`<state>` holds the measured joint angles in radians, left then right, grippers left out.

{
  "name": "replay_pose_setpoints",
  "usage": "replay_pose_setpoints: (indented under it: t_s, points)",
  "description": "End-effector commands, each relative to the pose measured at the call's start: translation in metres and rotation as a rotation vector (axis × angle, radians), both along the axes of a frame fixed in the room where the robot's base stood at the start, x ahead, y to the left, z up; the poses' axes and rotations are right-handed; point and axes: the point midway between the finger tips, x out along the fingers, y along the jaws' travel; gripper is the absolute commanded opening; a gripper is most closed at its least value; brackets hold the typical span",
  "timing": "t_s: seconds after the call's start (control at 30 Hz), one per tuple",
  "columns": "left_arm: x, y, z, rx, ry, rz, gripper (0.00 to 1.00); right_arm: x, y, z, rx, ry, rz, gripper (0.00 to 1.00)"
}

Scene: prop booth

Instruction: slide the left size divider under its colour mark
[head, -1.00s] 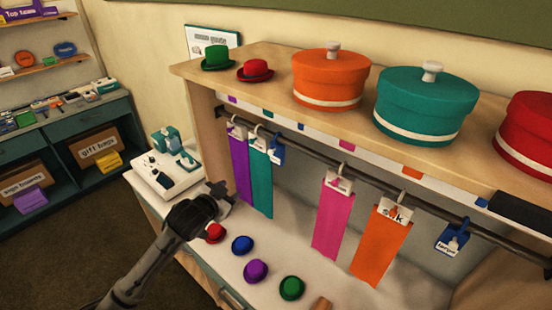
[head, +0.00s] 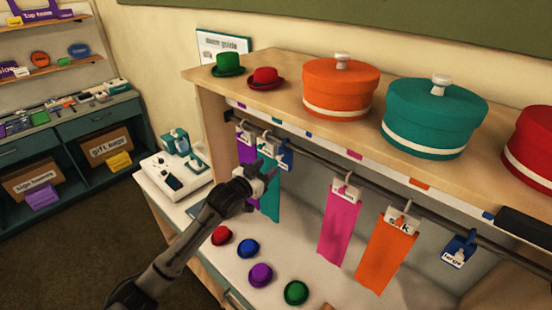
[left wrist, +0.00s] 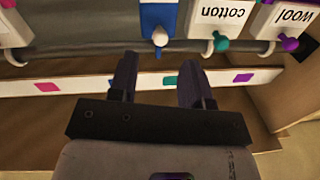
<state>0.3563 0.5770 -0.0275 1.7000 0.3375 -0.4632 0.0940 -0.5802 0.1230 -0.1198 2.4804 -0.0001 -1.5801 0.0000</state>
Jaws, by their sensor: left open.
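The left size divider (head: 285,154) is a blue tag hanging on the dark rail (head: 385,197), just right of the teal swatch (head: 270,198). A blue mark (head: 305,133) on the shelf's front strip sits slightly right of the divider in the head view. My left gripper (head: 266,168) is open and empty, in front of the teal swatch. Its fingertips (left wrist: 158,62) are spread below the divider in the wrist picture, apart from it. My right gripper is out of view.
The cotton tag (left wrist: 225,18) and wool tag (left wrist: 285,18) hang close beside the divider. Pink (head: 340,225) and orange (head: 385,250) swatches hang farther right, then the blue "large" divider (head: 459,250). Small hats, including a purple one (head: 261,275), lie below. Rail between divider and pink swatch is clear.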

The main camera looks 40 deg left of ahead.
Motion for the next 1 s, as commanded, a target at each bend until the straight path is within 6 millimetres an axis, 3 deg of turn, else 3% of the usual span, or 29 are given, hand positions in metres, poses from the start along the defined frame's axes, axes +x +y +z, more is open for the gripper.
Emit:
replay_pose_setpoints:
  t_s: [0.2,0.4,0.87,1.0]
  points:
    - [0.033,0.001,0.001,0.0,0.0,0.001,0.45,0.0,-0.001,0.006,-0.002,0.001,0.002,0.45]
    - [0.049,0.001,0.0,-0.001,0.0,0.0,0.45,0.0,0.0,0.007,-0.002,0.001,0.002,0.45]
    - [0.055,0.001,0.0,0.0,0.0,0.0,0.45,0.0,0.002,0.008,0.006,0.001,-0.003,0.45]
    - [0.055,0.001,0.0,0.0,0.0,0.0,0.33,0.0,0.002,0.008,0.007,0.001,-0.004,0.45]
